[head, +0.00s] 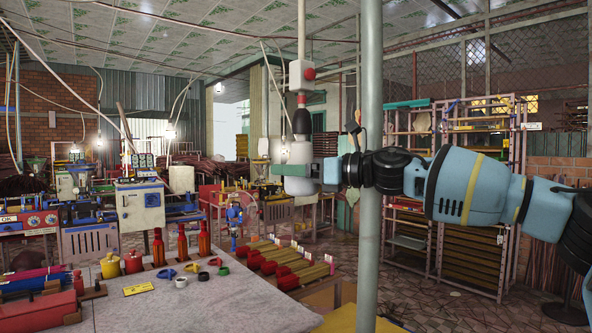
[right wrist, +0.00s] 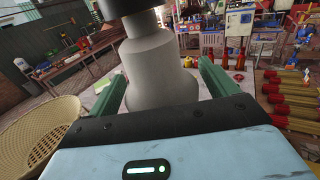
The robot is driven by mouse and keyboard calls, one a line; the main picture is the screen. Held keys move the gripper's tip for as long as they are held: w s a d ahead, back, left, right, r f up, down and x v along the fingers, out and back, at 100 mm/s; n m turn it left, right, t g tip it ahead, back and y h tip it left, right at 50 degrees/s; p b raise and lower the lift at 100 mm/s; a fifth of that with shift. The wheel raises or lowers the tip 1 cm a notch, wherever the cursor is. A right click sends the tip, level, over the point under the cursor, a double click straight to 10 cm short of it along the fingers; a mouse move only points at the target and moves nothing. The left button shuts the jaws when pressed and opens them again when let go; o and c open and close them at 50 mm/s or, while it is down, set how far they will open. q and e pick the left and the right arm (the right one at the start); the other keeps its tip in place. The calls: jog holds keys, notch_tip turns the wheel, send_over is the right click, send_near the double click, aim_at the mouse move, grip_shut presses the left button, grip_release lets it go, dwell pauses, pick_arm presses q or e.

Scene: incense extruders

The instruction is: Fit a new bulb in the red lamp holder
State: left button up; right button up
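A cord and rod hang from the ceiling with a grey switch box (head: 302,73) with a red button. Below it is a lamp holder (head: 301,102), with a red band over a black lower part. A pale grey bulb (head: 301,153) is directly under the holder, upright. My right gripper (head: 310,172) has its green fingers on both sides of the bulb. In the right wrist view the bulb (right wrist: 162,70) stands between the fingers, its top at the dark holder (right wrist: 125,5). Whether it is seated is hidden. My left gripper is not in view.
A pale green pole (head: 370,230) stands close to my right forearm. The grey table (head: 190,305) holds red bottles (head: 205,238), coloured rings and a yellow label. Bundles with red ends (head: 285,277) lie beside it. A wicker basket (right wrist: 35,145) shows at lower left.

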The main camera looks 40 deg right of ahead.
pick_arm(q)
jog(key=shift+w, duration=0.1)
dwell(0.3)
pick_arm(e)
jog(key=shift+s, duration=0.15)
jog(key=shift+s+d+r, duration=0.15)
jog(key=shift+s+d, duration=0.05)
jog(key=shift+s, duration=0.1)
jog(key=shift+v, duration=0.85)
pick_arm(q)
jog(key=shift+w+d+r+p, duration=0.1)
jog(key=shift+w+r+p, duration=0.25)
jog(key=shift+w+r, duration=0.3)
pick_arm(e)
jog(key=shift+v, duration=2.55)
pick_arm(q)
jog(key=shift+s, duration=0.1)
